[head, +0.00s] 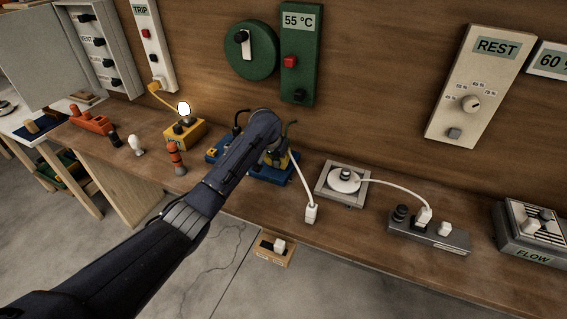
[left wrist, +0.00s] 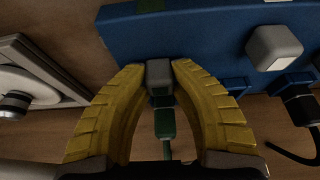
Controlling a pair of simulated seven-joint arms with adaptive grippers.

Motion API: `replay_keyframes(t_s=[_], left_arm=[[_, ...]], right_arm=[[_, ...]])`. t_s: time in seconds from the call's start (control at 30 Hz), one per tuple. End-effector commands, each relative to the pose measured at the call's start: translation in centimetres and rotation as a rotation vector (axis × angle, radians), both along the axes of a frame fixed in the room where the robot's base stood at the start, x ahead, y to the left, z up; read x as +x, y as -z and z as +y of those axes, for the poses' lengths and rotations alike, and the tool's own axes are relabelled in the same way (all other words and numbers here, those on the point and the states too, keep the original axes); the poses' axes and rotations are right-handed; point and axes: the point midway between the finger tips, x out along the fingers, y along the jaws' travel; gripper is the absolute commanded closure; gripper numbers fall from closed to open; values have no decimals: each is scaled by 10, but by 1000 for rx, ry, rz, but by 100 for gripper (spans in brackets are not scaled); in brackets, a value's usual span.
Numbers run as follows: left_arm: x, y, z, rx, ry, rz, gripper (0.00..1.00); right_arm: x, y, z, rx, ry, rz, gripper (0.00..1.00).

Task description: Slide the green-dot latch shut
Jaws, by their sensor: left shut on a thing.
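The blue unit (head: 268,176) lies on the bench and is partly hidden behind my arm in the head view. It fills the top of the left wrist view (left wrist: 205,35). My left gripper (head: 275,158) is over it; in the left wrist view its yellow fingers (left wrist: 160,75) are closed around a small grey block (left wrist: 159,72) at the unit's edge. A green plug (left wrist: 165,123) with a cable sits just below this block. A green patch (left wrist: 150,5) shows on the unit at the top edge. I cannot tell whether it is the latch's dot. My right gripper is out of view.
A second grey block (left wrist: 274,47) and a black plug (left wrist: 299,101) are to the right on the unit. A round white plate (head: 344,180) and a grey socket strip (head: 430,234) stand on the right. A yellow lamp box (head: 184,133) stands left of the unit.

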Motion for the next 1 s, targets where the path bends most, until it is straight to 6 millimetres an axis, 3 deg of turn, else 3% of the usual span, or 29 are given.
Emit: replay_keyframes(t_s=[0.07, 0.1, 0.3, 0.67, 1.0], left_arm=[[2, -3, -1, -3, -2, -5, 100], [2, -3, -1, -3, -2, -6, 73], [1, -2, -1, -3, -1, -4, 51], [-1, -7, -1, -3, 0, -4, 51], [-20, -57, 6, -4, 1, -7, 51]], right_arm=[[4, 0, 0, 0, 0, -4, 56], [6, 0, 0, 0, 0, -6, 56], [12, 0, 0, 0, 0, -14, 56], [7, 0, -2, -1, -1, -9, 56], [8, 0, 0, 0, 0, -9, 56]])
